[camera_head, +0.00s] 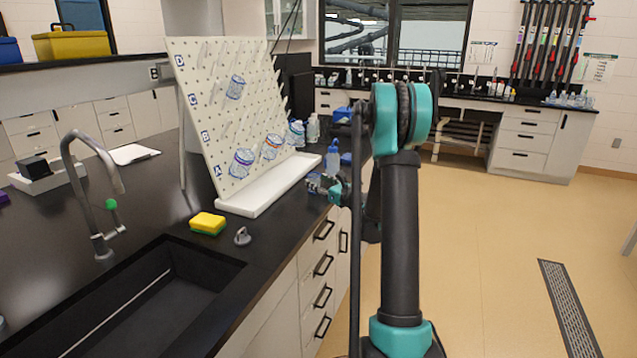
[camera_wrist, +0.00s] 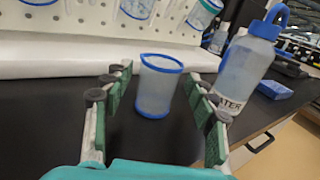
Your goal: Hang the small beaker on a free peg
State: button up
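The small beaker (camera_wrist: 158,88) is clear with a blue rim and stands on the black counter in the wrist view. My gripper (camera_wrist: 160,92) is open, with one green-padded finger on each side of it. Gaps show between the beaker and both pads. In the head view my gripper (camera_head: 327,187) is low at the counter edge beside the pegboard tray, small and partly hidden by my arm. The white pegboard (camera_head: 205,110) leans over the counter with rows of pegs marked A to D. Several vessels hang on it, one high up (camera_head: 235,87) and others low down (camera_head: 242,162). Many upper pegs are bare.
A water bottle (camera_wrist: 247,62) with a blue cap stands just right of my gripper. A white tray (camera_head: 262,192) runs along the pegboard's foot. A yellow sponge (camera_head: 207,223) and the sink (camera_head: 150,295) lie nearer.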

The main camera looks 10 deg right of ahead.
jog(key=shift+r, duration=0.15)
jog(key=v, duration=1.2)
